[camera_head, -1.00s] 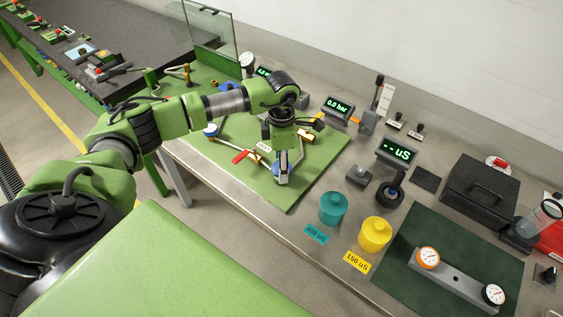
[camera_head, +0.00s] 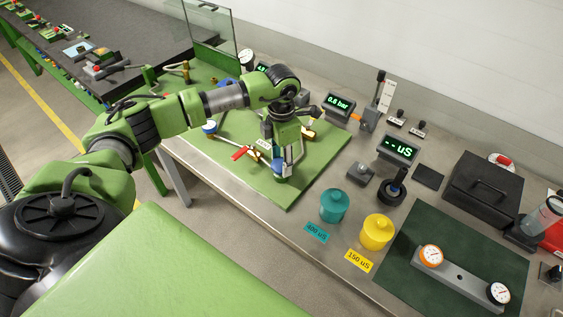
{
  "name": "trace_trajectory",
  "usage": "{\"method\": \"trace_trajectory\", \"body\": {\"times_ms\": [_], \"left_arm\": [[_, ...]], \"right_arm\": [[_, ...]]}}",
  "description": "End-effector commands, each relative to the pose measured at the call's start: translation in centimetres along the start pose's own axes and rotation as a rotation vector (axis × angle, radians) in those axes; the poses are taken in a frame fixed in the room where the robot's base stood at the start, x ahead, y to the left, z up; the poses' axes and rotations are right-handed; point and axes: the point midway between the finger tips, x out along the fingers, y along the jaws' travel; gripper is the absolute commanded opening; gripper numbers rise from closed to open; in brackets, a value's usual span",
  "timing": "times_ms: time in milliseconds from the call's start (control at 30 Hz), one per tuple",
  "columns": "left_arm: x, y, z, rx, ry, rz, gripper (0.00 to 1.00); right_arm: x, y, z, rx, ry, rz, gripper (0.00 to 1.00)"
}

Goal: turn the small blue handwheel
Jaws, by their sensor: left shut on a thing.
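The small blue handwheel (camera_head: 277,168) is at the front right part of the green board (camera_head: 290,195), mostly hidden by my gripper. My left gripper (camera_head: 282,176) points down from above and is shut on the handwheel. Only slivers of blue show around the fingers, so the wheel's angle cannot be told. My right gripper is not in view.
A red-handled valve (camera_head: 240,154) and brass fittings lie close left of the gripper. A bar display (camera_head: 340,107) stands behind and seems to read 0.8. Teal (camera_head: 333,205) and yellow (camera_head: 377,232) pots stand to the right. A clear panel (camera_head: 210,35) rises at the back left.

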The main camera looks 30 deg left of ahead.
Motion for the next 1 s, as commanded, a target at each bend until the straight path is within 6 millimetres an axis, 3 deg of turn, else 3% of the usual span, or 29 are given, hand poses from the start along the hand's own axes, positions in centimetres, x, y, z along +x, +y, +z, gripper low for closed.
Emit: {"method": "trace_trajectory", "body": {"times_ms": [1000], "left_arm": [[0.0, 0.1, 0.1, -0.967, -0.002, 0.001, 0.19]], "right_arm": [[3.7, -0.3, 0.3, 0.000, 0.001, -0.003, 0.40]]}}
